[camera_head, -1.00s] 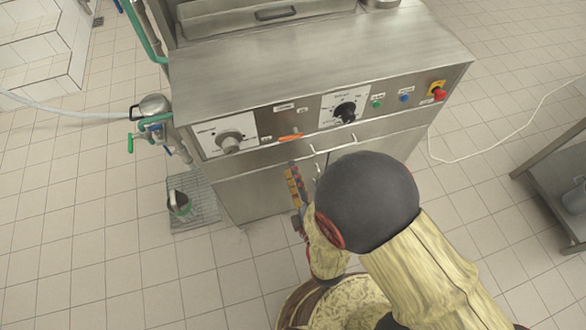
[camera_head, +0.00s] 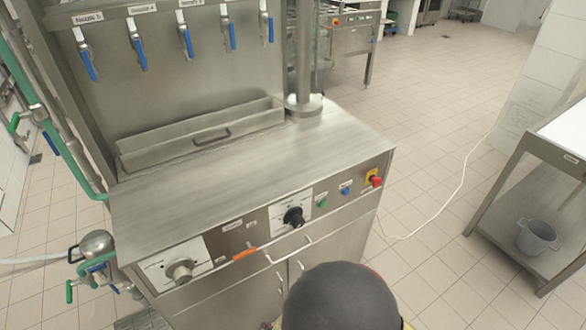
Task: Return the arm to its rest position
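My arm shows only at the bottom of the head view, as a dark rounded joint (camera_head: 340,298) with a little yellowish cover beside it. It is in front of the lower doors of the steel filling machine (camera_head: 240,150). My gripper is outside the picture, so its state does not show.
The machine has several blue-handled taps (camera_head: 186,43), a steel trough (camera_head: 205,135), a black dial (camera_head: 294,217), an orange lever (camera_head: 244,254) and a red button (camera_head: 376,182).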

